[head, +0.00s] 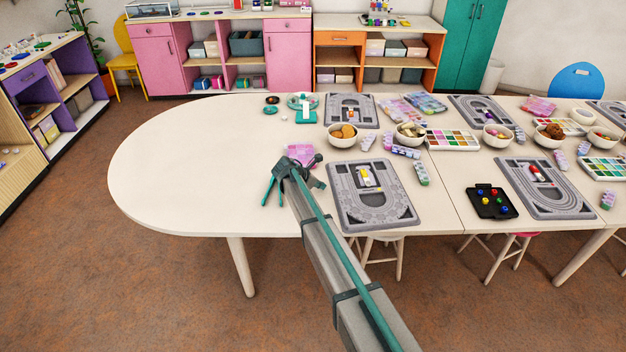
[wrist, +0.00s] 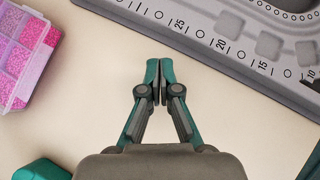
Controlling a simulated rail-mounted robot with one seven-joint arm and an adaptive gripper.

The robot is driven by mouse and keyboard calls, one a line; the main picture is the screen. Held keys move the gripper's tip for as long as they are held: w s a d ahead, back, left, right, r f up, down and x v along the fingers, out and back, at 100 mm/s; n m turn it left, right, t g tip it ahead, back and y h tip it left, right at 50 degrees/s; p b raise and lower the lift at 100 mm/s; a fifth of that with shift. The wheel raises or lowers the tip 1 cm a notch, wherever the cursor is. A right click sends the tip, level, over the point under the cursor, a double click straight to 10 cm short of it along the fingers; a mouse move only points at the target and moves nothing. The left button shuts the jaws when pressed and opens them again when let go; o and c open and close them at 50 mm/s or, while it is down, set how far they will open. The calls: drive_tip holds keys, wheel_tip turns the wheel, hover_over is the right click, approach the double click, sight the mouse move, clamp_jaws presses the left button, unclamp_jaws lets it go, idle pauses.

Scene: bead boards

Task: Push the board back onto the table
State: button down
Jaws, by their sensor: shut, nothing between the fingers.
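The grey bead board (head: 408,212) lies flat at the front of the left table, its near edge at or slightly past the table's front edge; I cannot tell the exact overhang. A bottle-like item (head: 366,178) lies on it. In the wrist view, the board (wrist: 222,48) crosses the top right, with number marks along its side. My gripper (head: 321,184) is just left of the board's left side. In the wrist view, its fingertips (wrist: 159,72) are together and empty, apart from the board in the picture, over bare tabletop.
A pink bead box (head: 299,151) lies behind my gripper and also shows in the wrist view (wrist: 22,55). Bowls (head: 342,138), bead packs and another grey board (head: 351,112) stand behind. The table's left end (head: 190,165) is clear. A stool (head: 384,238) is under the front edge.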

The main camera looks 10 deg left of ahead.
sight(337, 180)
drive_tip(key=shift+w+d+p, duration=0.5)
drive_tip(key=shift+w+d, duration=0.35)
drive_tip(key=shift+w, duration=0.1)
drive_tip(key=shift+w+d, duration=0.5)
drive_tip(key=shift+d, duration=0.05)
drive_tip(key=shift+w+d, duration=1.1)
drive_tip(key=shift+s+a, duration=0.1)
